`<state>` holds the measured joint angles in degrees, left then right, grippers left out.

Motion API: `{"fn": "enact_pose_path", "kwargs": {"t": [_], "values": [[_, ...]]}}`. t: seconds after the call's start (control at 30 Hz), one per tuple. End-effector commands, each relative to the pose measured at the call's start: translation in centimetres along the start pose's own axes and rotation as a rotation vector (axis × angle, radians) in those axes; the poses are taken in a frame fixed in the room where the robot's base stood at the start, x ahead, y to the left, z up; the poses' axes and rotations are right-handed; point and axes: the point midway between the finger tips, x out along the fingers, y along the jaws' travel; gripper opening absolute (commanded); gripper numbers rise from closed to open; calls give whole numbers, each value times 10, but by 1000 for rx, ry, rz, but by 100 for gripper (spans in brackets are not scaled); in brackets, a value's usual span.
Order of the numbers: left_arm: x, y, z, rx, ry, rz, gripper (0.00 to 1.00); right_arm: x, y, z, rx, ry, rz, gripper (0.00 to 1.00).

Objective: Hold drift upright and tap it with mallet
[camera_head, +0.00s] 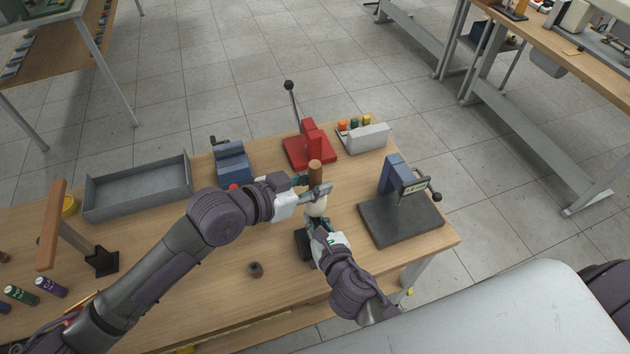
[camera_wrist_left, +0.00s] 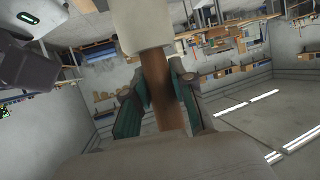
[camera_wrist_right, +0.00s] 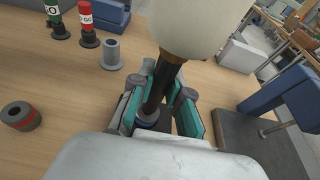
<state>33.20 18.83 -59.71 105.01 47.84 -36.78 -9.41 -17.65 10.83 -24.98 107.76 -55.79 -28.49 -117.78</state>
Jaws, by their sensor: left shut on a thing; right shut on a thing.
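The mallet has a brown wooden handle (camera_head: 315,168) and a cream head (camera_head: 317,209). My left gripper (camera_head: 314,193) is shut on the handle, with the head hanging below; the left wrist view shows the fingers around the handle (camera_wrist_left: 160,85) beside the head (camera_wrist_left: 141,22). The drift (camera_wrist_right: 161,84) is a dark rod. My right gripper (camera_wrist_right: 160,103) is shut on it and holds it roughly upright above a dark block (camera_head: 302,243). The mallet head is directly over the drift's top and hides it; I cannot tell whether they touch. The drift's lower end is partly hidden by the fingers.
A red press (camera_head: 310,147), blue fixture (camera_head: 233,163) and grey tray (camera_head: 137,188) line the back. A wooden bar (camera_head: 52,225) and several cylinders are at left.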

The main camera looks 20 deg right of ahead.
Motion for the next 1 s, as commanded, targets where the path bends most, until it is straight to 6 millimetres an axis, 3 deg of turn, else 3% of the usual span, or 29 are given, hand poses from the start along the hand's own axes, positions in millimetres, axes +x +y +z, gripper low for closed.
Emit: {"fn": "enact_pose_path", "kwargs": {"t": [0.23,0.63,1.0], "values": [[0,0,3,-1,-8,0,0,0,1,1,-1,-2,2,0],[-10,0,-23,1,-3,0,0,0,1,0,0,-1,1,0],[-11,0,-26,0,-2,0,0,0,0,0,0,-1,1,0]]}}
